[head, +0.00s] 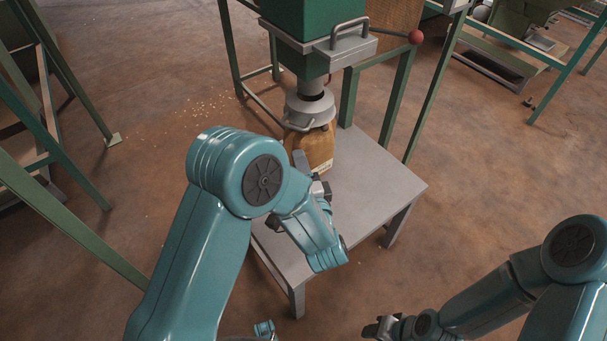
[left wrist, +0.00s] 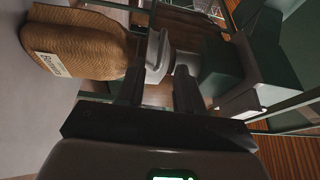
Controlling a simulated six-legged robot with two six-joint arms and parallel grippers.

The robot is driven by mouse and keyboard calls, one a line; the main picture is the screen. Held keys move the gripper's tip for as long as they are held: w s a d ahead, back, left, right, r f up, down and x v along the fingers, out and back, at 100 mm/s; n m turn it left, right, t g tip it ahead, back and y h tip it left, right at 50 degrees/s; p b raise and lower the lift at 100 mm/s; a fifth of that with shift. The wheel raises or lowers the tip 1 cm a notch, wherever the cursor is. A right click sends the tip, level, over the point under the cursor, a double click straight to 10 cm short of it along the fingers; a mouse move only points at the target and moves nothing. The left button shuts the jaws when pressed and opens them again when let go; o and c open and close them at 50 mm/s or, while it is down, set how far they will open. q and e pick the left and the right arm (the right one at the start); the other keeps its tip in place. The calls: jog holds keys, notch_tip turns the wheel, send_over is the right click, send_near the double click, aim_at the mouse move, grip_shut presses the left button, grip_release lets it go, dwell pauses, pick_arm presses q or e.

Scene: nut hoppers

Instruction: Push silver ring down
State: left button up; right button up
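The silver ring (head: 310,108) sits around the spout under the green hopper (head: 305,35), at the mouth of a brown sack (head: 318,148). A small curved handle juts from its near side. My left gripper (head: 302,162) is in front of the sack, below the ring, and my arm partly hides it. In the left wrist view the ring (left wrist: 155,52) lies just beyond my left fingers (left wrist: 158,88), which stand apart with a gap between them. I cannot tell whether they touch its handle. My right gripper (head: 378,327) is low at the right, away from the table, its fingers unclear.
The sack stands on a grey table (head: 375,180) whose right part is clear. A lever with a red knob (head: 415,37) sticks out beside the hopper. Green frame legs (head: 395,95) stand behind the table. Nuts (head: 210,108) are scattered on the floor.

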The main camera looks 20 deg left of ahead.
pick_arm(q)
jog(key=shift+v, duration=1.75)
